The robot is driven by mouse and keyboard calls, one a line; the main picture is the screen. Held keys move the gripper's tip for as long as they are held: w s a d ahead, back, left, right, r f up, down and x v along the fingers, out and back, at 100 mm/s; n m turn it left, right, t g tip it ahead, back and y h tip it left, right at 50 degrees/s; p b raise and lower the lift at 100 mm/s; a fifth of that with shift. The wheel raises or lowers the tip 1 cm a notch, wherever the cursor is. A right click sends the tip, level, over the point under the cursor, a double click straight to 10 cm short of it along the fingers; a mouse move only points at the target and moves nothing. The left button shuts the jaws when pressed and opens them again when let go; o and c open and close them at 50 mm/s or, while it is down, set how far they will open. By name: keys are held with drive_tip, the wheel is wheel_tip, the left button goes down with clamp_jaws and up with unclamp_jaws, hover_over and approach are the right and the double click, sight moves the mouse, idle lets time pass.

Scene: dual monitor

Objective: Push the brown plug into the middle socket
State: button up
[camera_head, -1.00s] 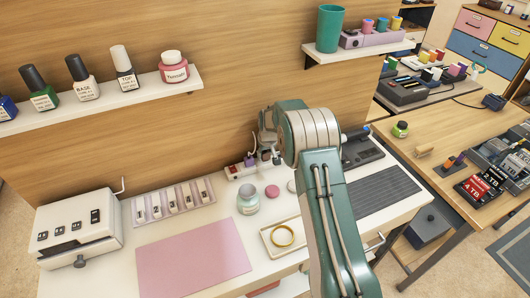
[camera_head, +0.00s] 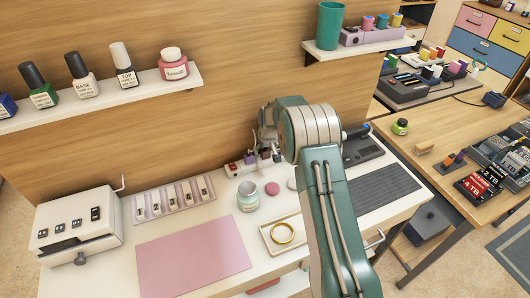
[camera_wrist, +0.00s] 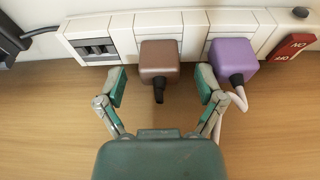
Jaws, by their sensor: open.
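The brown plug (camera_wrist: 160,60) sits at the middle socket of the white power strip (camera_wrist: 120,30) in the wrist view, its dark cable stub toward me. Whether it is fully seated I cannot tell. My gripper (camera_wrist: 160,86) is open, its two teal fingers spread on either side of the brown plug, a little in front of it, with gaps to both sides. A purple plug (camera_wrist: 232,60) with a pale cable sits at the socket to the right, close to my right finger. In the head view, the strip (camera_head: 236,168) shows at the wall, largely hidden by my arm.
The left socket (camera_wrist: 97,48) is empty. A red switch (camera_wrist: 293,46) is on the strip's right end. On the desk are an open jar (camera_head: 248,197), a tray with a gold ring (camera_head: 283,234) and a pink mat (camera_head: 192,257).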

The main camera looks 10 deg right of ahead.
drive_tip(key=v, duration=1)
drive_tip(key=shift+r, duration=0.35)
drive_tip(key=shift+s, duration=0.15)
drive_tip(key=s+r+m+t, duration=0.1)
drive_tip(key=s+r, duration=1.7)
drive_tip(key=s+r+m+t, duration=0.1)
drive_tip(key=s, duration=2.2)
drive_tip(key=shift+a+t, duration=0.2)
drive_tip(key=shift+t, duration=0.2)
